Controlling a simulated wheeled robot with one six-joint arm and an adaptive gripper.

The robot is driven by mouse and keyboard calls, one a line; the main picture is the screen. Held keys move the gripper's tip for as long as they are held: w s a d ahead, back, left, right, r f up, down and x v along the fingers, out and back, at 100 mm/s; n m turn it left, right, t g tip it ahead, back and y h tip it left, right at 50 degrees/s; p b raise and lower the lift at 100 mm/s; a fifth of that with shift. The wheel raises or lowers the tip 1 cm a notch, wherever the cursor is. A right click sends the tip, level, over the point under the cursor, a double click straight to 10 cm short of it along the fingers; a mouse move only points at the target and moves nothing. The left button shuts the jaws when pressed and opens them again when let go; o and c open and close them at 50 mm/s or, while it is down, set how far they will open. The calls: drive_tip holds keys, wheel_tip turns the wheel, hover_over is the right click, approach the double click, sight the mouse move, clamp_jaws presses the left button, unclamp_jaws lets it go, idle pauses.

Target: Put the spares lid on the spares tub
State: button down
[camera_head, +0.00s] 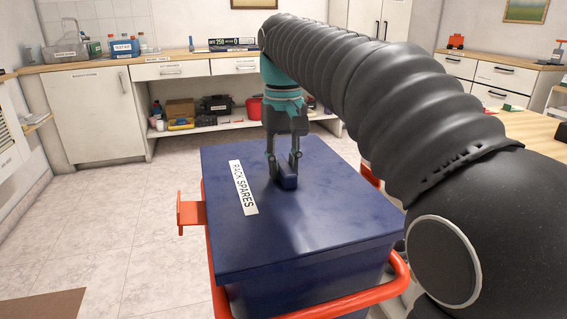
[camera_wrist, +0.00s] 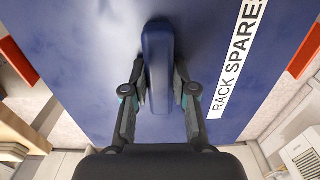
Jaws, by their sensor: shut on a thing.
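The spares lid (camera_head: 300,225) is a flat dark blue panel with a white "RACK SPARES" label. It lies over the top of the blue spares tub (camera_head: 300,297), which stands in an orange-red frame. I cannot tell whether the lid is fully seated. My gripper (camera_head: 285,172) points down and is shut on the raised blue handle in the middle of the lid. In the wrist view my gripper (camera_wrist: 158,92) has a finger on each side of the handle, and the lid (camera_wrist: 90,60) fills most of the picture. Most of the tub is hidden under the lid.
The orange-red frame (camera_head: 390,289) runs around the tub, with a bracket (camera_head: 192,213) at its left. A counter (camera_head: 195,59) with cupboards and a low shelf stands behind. A wooden table (camera_head: 530,130) is at the right.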

idle(0.3)
drive_tip(key=c, duration=0.8)
unclamp_jaws()
drive_tip(key=shift+c, duration=0.2)
drive_tip(key=shift+r, duration=3.7)
